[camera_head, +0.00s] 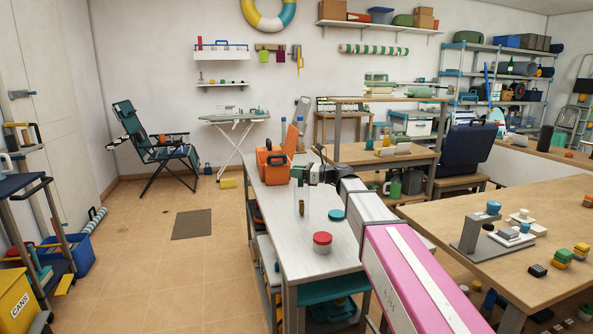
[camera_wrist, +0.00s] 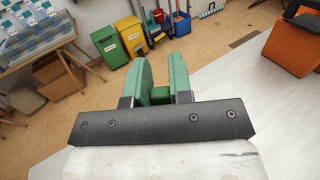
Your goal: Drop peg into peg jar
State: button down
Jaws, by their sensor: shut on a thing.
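A tall clear jar (camera_head: 302,198), which looks like the peg jar, stands on the white worktable (camera_head: 288,231) in the head view. A small brownish thing shows low inside it. My gripper (camera_head: 310,172) is just above or behind the jar's top; the depth is hard to judge. In the wrist view my gripper (camera_wrist: 160,78) has two green fingers with a small gap between them. A small dark green piece, apparently the peg (camera_wrist: 160,96), sits between them near their base. The peg is not clearly visible in the head view.
An orange toolbox (camera_head: 273,163) stands behind the jar, and also shows in the wrist view (camera_wrist: 292,45). The worktable's front left is clear.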

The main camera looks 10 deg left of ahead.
jog(key=c, duration=0.9)
grip_release()
jog(key=shift+c, duration=0.2)
